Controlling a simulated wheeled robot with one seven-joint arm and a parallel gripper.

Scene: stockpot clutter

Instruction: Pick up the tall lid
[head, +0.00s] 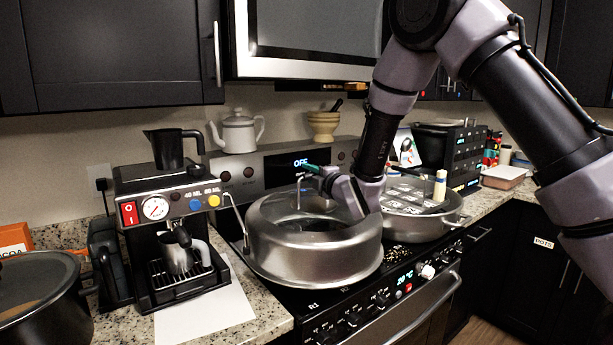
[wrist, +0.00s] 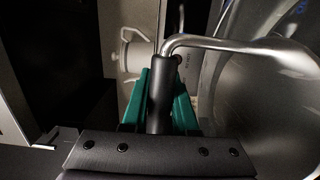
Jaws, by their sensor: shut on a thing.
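The tall lid (head: 285,258) is a large, shiny metal dome at the front left of the stove. Its wire handle stands up from its top. My gripper (head: 309,172) reaches in from the right above the lid, with its green fingers at the handle. In the wrist view the green fingers of my gripper (wrist: 160,80) are shut around the black sleeve of the handle. The bent metal bar of the handle runs right toward the curved lid (wrist: 275,95). I cannot tell whether the lid's lower rim touches what is beneath it.
A second metal pot with a lid (head: 428,222) stands close on the right. The coffee machine (head: 165,240) stands at left, and a dark pot (head: 40,300) in the left corner. A white teapot (head: 238,132) and a mortar (head: 323,125) stand behind. The microwave (head: 310,40) hangs above.

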